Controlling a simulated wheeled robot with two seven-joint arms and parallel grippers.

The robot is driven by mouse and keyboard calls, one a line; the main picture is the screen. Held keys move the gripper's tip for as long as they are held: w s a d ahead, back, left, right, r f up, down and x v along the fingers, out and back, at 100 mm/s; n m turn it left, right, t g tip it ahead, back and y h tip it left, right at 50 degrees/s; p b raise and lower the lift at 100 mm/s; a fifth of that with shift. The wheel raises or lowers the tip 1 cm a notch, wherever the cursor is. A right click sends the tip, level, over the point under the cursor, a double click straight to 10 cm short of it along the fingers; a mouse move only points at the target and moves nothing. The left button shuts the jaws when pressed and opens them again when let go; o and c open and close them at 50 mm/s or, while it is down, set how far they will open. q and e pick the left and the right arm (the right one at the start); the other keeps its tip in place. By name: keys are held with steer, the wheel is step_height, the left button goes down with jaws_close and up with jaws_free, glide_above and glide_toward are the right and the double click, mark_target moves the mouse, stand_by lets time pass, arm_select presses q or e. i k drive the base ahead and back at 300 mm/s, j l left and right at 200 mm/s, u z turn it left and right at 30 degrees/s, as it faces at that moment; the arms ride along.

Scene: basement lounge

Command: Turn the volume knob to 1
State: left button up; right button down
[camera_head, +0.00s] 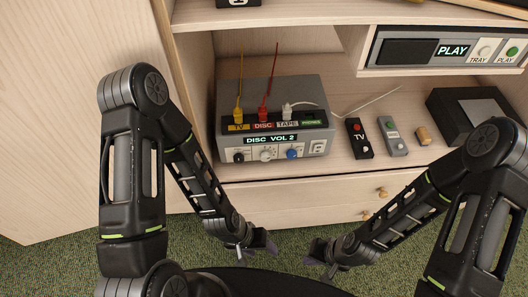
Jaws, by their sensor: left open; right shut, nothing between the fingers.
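A grey box (217,140) stands on the shelf, with its display (271,141) reading "DISC VOL 2". On its front are a black knob (238,156), a pale knob (267,154) and a blue knob (292,153). Their small labels are too small to read, so I cannot tell which is the volume knob. My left gripper (262,243) is open and empty, low in front of the drawers, well below the knobs. My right gripper (318,252) is shut and empty, to its right at about the same height. Neither touches the box.
Yellow, red and white plugs stand in the box's top. A black TV remote (359,138), a grey remote (392,136) and a small wooden block (424,136) lie right of it. A disc player (405,51) showing "PLAY" sits above. Drawers (310,201) lie below the shelf.

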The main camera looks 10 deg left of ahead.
mark_target(265, 156)
steer(key=k+l, duration=0.3)
steer(key=k+l+u, duration=0.1)
steer(key=k+l, duration=0.15)
steer(key=k, duration=0.2)
